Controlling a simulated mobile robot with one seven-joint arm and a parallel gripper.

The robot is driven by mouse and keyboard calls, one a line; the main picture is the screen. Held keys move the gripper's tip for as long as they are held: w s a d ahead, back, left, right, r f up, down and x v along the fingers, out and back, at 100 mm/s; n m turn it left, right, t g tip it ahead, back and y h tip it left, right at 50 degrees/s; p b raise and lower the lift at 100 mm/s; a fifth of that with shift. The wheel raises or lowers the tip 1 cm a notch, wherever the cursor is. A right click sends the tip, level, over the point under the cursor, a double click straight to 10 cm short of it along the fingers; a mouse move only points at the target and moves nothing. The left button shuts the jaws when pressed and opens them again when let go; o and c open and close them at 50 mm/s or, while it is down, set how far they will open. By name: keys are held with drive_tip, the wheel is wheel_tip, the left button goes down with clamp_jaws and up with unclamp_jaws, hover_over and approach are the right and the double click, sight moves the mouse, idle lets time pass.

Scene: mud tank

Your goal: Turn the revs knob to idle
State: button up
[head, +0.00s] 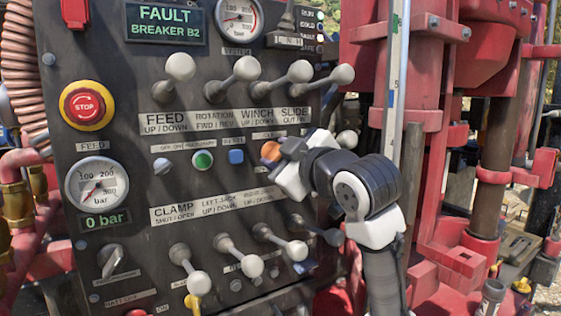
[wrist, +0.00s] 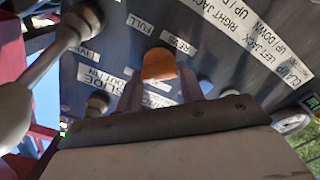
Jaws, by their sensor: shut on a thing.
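The revs knob (head: 271,151) is a small orange knob on the dark control panel, right of the blue button. In the wrist view the orange knob (wrist: 159,64) sits between my two fingers, beside a white label reading REVS (wrist: 176,43). My gripper (head: 280,163) reaches the panel from the right and is shut on the knob; the fingers also show in the wrist view (wrist: 160,88). A FULL label (wrist: 140,23) is near the knob. My gripper hides part of the knob, and I cannot tell which way its pointer faces.
Lever rows with white balls stand above (head: 246,68) and below (head: 252,266) my gripper, close to it. A green button (head: 203,160), a blue button (head: 236,156) and a red stop button (head: 86,106) lie left. Red machinery (head: 455,200) stands at right.

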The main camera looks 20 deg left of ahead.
drive_tip(key=n+b, duration=0.1)
drive_tip(key=n, duration=0.3)
drive_tip(key=shift+f+n+b, duration=0.2)
drive_tip(key=shift+n+b, duration=0.1)
drive_tip(key=shift+b, duration=0.1)
drive_tip(key=n+b, duration=0.1)
drive_tip(key=n, duration=0.3)
drive_tip(key=shift+s+n, duration=0.1)
drive_tip(key=shift+n, duration=0.3)
drive_tip(key=o, duration=1)
drive_tip(key=b+v, duration=0.4)
drive_tip(key=v, duration=0.9)
drive_tip(key=shift+s+d, duration=0.25)
